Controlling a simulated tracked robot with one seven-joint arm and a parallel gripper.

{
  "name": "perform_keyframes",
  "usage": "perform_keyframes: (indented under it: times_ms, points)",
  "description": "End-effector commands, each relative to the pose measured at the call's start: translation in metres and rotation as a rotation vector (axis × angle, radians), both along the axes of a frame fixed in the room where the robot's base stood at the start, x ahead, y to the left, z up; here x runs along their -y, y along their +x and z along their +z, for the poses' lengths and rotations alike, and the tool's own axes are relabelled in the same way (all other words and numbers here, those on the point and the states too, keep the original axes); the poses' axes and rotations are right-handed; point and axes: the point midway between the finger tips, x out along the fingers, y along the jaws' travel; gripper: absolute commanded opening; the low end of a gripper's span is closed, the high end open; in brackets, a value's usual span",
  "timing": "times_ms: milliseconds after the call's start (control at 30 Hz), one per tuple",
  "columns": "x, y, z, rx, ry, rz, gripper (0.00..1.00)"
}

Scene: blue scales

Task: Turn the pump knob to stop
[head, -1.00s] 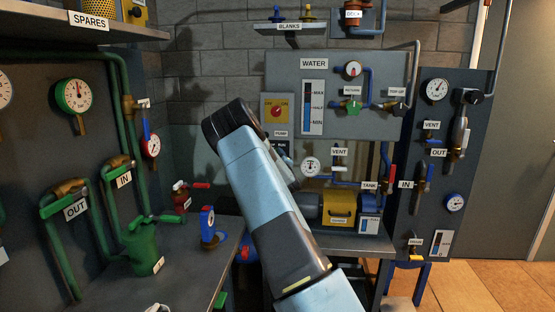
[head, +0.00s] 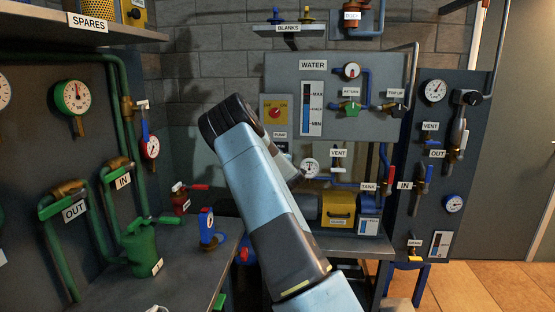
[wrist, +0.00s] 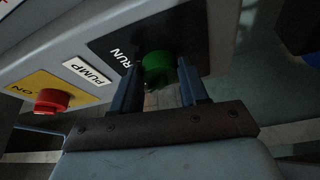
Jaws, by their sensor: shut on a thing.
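In the wrist view a green knob (wrist: 158,66) sits on a black plate with the word RUN on it. My gripper (wrist: 160,76) has one finger on each side of this knob and is shut on it. The PUMP label (wrist: 87,72) is left of the black plate. In the head view the PUMP label (head: 280,134) shows beside my arm, but the green knob and my fingers are hidden behind the arm. The knob's pointer and any stop mark cannot be made out.
A red knob (wrist: 52,101) on a yellow plate marked ON lies left of the PUMP label; it also shows in the head view (head: 275,113). The WATER panel (head: 385,122), a VENT gauge (head: 310,168) and a yellow box (head: 339,209) stand right of my arm.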

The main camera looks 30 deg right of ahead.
Motion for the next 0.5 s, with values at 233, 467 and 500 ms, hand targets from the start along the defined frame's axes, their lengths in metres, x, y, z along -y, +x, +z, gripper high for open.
perform_keyframes:
  times_ms: [233,467,500]
  points:
    - [-0.0028,0.0004,-0.0047,-0.007,0.001,0.003,0.47]
    - [-0.0018,0.0003,-0.0029,-0.004,0.002,0.002,0.69]
    - [-0.0016,0.0003,-0.0026,-0.004,0.002,0.002,0.69]
